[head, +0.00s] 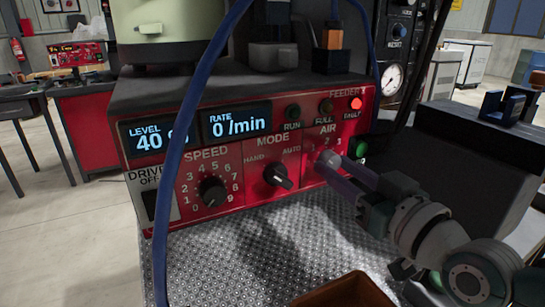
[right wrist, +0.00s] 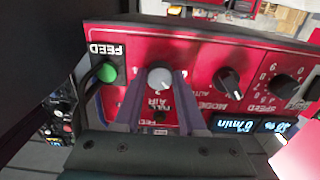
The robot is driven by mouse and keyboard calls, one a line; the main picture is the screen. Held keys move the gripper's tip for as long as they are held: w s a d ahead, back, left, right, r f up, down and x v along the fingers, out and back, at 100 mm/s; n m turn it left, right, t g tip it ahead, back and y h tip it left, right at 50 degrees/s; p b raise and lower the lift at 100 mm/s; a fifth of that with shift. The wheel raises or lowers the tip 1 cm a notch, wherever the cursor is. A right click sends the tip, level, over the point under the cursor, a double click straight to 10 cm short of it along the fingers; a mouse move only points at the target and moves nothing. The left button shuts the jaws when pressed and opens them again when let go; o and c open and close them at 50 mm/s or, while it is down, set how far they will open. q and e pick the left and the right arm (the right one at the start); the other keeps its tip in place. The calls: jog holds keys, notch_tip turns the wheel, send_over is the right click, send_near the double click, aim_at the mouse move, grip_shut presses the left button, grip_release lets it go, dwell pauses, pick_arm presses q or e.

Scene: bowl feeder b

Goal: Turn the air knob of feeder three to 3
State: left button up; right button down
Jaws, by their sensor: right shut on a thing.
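The red feeder panel (head: 240,150) faces me in the head view; its label reads FEEDER, with the number hard to read. The grey round air knob (head: 328,159) sits at its right, under AIR, with digits 2 and 3 visible above it. My right gripper (head: 335,166) is shut on the air knob, fingers on either side of it. The right wrist view shows the panel upside down, with the air knob (right wrist: 160,76) between the fingertips (right wrist: 160,82). The knob's pointer is not clear in either view. My left gripper is not in view.
The mode knob (head: 277,175) and speed knob (head: 212,191) are left of the air knob. The green feed button (head: 358,147) is close on its right. A red fault lamp (head: 356,103) is lit. A blue cable (head: 176,150) hangs before the panel. A brown bin (head: 345,290) is below.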

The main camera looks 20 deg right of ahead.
jog(key=shift+m, duration=0.3)
jog(key=m, duration=0.3)
jog(key=shift+m, duration=0.3)
jog(key=m+b, duration=0.1)
jog(key=m, duration=0.3)
jog(key=shift+m, duration=0.3)
jog(key=m+b, duration=0.1)
jog(key=m, duration=0.3)
jog(key=shift+a+m, duration=0.1)
jog(key=shift+m, duration=0.2)
jog(key=m, duration=0.2)
jog(key=shift+m+b, duration=0.3)
jog(key=shift+m, duration=0.1)
jog(key=shift+r+m, duration=0.1)
jog(key=shift+m, duration=0.7)
